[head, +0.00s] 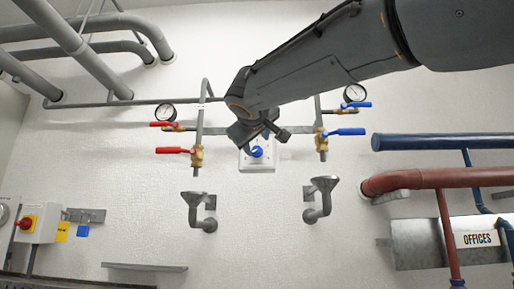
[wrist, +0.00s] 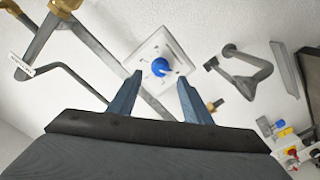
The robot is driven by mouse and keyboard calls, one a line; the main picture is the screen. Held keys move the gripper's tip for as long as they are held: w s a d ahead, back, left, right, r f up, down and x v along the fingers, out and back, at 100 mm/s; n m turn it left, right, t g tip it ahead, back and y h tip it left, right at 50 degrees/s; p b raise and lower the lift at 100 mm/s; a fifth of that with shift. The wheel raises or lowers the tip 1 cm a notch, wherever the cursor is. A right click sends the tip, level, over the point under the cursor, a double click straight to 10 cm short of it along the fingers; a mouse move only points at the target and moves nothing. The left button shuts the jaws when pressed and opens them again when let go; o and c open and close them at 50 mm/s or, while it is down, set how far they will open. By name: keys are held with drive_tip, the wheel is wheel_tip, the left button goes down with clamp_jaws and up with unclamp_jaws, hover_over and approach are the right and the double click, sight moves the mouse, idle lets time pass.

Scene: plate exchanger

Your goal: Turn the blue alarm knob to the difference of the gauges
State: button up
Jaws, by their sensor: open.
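The blue alarm knob (head: 257,152) sits on a white square wall plate (head: 260,166) in the middle of the wall. In the wrist view the knob (wrist: 161,67) lies ahead of my gripper, on its plate (wrist: 150,47) with small dark marks around it. My gripper (wrist: 160,80) is open and empty, its fingers apart on either side of the knob in the picture; I see no contact. In the head view my arm covers the plate's top. Two round gauges, the left one (head: 166,112) and the right one (head: 354,92), hang on the pipes. Their readings are too small to tell.
Red lever valves (head: 173,151) are left of the plate and blue lever valves (head: 346,132) right of it. Two grey drain funnels (head: 194,198) (head: 324,185) stand out below. Blue and red pipes (head: 440,142) run at the right.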

sight(257, 150)
drive_tip(key=shift+w+d+p, duration=0.1)
drive_tip(key=shift+w+p, duration=0.85)
drive_tip(key=shift+w, duration=1.75)
drive_tip(key=c, duration=1.1)
drive_tip(key=shift+o, duration=0.2)
drive_tip(key=shift+f, duration=0.1)
